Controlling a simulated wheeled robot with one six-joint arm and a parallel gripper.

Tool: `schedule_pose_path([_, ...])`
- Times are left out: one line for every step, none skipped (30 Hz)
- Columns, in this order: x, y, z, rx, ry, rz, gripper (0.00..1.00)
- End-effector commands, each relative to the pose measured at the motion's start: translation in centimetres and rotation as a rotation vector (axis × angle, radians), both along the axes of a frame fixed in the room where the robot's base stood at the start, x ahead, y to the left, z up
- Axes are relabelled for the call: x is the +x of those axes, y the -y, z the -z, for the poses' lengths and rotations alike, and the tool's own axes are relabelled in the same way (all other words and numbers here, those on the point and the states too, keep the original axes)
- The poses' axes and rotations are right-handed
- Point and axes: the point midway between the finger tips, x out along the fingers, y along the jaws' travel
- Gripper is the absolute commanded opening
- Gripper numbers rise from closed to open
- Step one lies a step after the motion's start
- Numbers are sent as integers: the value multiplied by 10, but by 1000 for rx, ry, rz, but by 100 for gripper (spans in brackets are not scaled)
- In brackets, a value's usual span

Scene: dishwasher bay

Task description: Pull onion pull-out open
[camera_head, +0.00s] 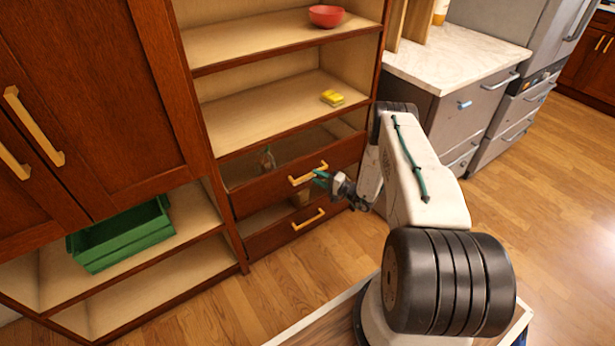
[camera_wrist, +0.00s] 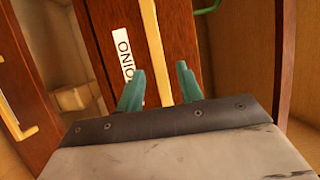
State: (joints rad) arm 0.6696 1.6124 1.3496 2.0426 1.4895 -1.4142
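The onion pull-out (camera_head: 262,196) is the upper of two dark red-brown drawer fronts below the shelves. In the wrist view its front (camera_wrist: 180,45) carries a white label (camera_wrist: 126,55) reading "ONIO", the rest hidden behind a finger. Its pale yellow bar handle (camera_head: 301,179) also shows in the wrist view (camera_wrist: 151,40), running down between the two teal fingers. My gripper (camera_head: 318,179) is at the right end of this handle. In the wrist view my gripper (camera_wrist: 161,70) is open, with a gap between each finger and the handle. I cannot tell whether the pull-out is fully shut.
A lower drawer (camera_head: 285,233) with a similar handle is just below. A bottle-like thing (camera_head: 266,160) shows behind the upper front. A green crate (camera_head: 120,235) stands on a low shelf at left. A grey counter (camera_head: 455,105) stands at right. Wood floor in front is clear.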

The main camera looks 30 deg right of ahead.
Motion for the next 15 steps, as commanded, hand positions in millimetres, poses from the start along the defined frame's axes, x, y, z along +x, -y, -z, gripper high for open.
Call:
schedule_pose_path([8,-5,0,0,0,-3,36])
schedule_pose_path([12,-7,0,1,0,-3,36])
schedule_pose_path([17,-10,0,0,0,-4,36])
schedule_pose_path([21,-11,0,0,-1,-4,36])
schedule_pose_path([24,-13,0,0,-1,-3,36])
schedule_pose_path([27,-14,0,0,-1,-3,36])
schedule_pose_path([29,-16,0,1,-2,-3,36])
schedule_pose_path([31,-16,0,2,-1,-3,36])
schedule_pose_path([33,-17,0,2,-1,-3,36])
schedule_pose_path([34,-18,0,3,-1,-3,36])
schedule_pose_path([34,-18,0,3,-1,-3,36])
schedule_pose_path([35,-18,0,2,-2,-3,36])
schedule_pose_path([35,-18,0,2,-2,-3,36])
schedule_pose_path([35,-18,0,2,-2,-3,36])
schedule_pose_path([35,-18,0,2,-2,-3,36])
